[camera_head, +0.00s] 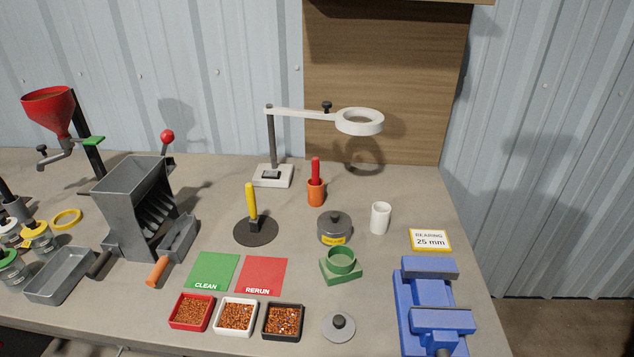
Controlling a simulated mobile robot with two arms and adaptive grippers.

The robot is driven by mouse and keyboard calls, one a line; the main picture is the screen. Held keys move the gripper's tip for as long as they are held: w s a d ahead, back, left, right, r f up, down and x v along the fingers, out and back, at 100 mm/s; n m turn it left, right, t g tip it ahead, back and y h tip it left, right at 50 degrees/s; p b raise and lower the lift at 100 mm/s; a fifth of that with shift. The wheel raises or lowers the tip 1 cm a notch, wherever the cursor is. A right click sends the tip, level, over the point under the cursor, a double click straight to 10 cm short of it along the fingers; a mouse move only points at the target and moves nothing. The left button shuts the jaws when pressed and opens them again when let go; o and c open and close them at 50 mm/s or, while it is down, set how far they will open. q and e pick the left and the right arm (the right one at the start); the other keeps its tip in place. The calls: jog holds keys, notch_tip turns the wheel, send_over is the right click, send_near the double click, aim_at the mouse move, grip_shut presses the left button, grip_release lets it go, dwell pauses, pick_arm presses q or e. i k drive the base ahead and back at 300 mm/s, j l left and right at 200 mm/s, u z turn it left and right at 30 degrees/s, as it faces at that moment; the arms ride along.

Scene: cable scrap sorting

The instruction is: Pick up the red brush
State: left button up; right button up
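A red handle (316,167), which looks like the red brush, stands upright in a small orange cup (316,194) toward the back middle of the table. Its lower end is hidden inside the cup, so I cannot see any bristles. Neither my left gripper nor my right gripper shows in the head view.
A white ring-lamp stand (272,177) is behind and left of the cup. A yellow-handled tool (251,205) on a dark disc, a lidded grey pot (334,230) and a white cup (380,218) stand nearby. A blue vise (432,310) is at front right.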

aim_at(316, 164)
jog(key=l+z, duration=0.1)
jog(key=l, duration=1.3)
